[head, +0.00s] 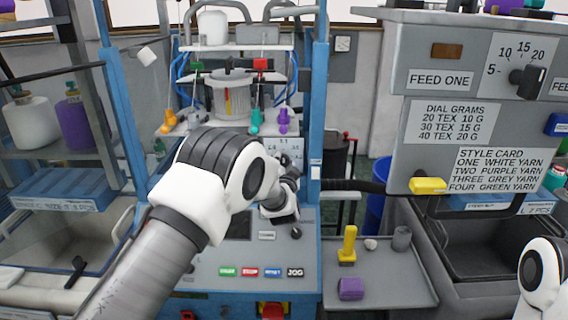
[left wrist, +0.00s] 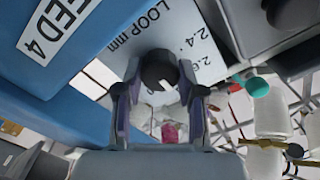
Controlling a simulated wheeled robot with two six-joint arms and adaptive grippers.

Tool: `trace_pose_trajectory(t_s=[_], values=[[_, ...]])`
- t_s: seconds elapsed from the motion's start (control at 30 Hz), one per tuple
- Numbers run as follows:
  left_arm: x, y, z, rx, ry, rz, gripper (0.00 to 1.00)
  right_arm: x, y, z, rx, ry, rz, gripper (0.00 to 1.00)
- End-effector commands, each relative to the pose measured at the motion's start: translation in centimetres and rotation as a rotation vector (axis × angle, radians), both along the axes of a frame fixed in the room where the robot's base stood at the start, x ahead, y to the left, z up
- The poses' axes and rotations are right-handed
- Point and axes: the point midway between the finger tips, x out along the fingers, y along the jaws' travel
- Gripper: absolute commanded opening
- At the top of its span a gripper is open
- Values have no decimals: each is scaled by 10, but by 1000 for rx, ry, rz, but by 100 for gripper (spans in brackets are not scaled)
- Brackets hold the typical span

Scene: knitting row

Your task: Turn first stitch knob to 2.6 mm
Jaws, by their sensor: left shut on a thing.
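My left gripper (left wrist: 160,92) is shut on a dark round knob (left wrist: 158,68), with one finger on each side of it. The knob stands on a white dial plate (left wrist: 190,30) reading "LOOP mm", with 2.4 and 2.6 legible. A pale mark shows on the knob, but I cannot tell which number it points to. In the head view my left arm reaches to the blue machine, and the left gripper (head: 290,172) is at the small white dial plate (head: 284,143), which it partly hides. My right gripper is out of view; only a white arm part shows at the right edge.
Below the dial a sloping panel carries green, red, blue and JOG buttons (head: 295,272). A blue upright (head: 318,100) stands just right of the dial.

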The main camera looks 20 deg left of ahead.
Motion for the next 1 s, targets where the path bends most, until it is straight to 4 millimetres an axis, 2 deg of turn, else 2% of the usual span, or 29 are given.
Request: trace_pose_trajectory(t_s=[0.37, 1.0], values=[[1, 2, 0, -51, -20, 3, 4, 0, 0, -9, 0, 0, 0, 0], [1, 2, -1, -486, -146, 0, 4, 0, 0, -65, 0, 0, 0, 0]])
